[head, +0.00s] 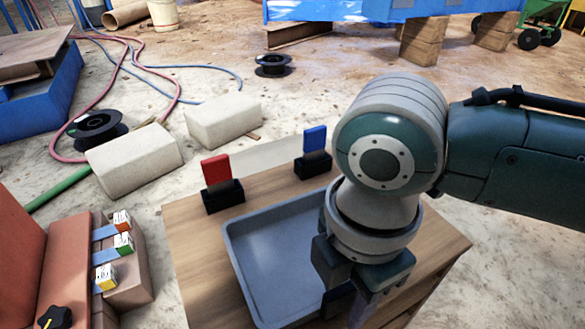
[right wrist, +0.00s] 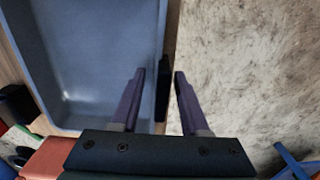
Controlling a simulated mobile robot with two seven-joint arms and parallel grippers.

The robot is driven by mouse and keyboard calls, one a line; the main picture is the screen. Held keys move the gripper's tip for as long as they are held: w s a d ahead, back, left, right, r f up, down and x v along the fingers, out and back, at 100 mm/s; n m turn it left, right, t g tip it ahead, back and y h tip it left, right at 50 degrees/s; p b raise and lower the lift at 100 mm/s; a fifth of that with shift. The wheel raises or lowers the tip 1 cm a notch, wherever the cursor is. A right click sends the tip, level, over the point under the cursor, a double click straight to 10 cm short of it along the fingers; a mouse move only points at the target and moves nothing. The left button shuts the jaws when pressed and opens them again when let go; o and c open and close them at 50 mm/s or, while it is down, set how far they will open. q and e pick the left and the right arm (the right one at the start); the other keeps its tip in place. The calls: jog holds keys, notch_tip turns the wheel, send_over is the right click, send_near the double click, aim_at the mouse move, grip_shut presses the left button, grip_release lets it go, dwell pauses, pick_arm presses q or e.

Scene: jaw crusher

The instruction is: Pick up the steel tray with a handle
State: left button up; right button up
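The steel tray (head: 268,262) is a shallow blue-grey pan lying on a small wooden table. My right arm covers its right side in the head view. The tray fills the upper left of the right wrist view (right wrist: 95,60), with a dark handle (right wrist: 163,85) along its right side. My right gripper (head: 358,308) points down at the tray's right edge. In the right wrist view its two purple fingers (right wrist: 160,74) are apart, with the handle showing between them; I cannot tell whether they touch it. My left gripper is out of view.
The wooden table (head: 190,250) also bears a red plate (head: 215,169) and a blue plate (head: 315,138) in black holders behind the tray. An orange machine (head: 70,265) with small labelled tabs stands at left. Pale blocks (head: 135,160) and hoses lie on the floor beyond.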

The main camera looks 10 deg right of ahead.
grip_shut()
dwell(1.1)
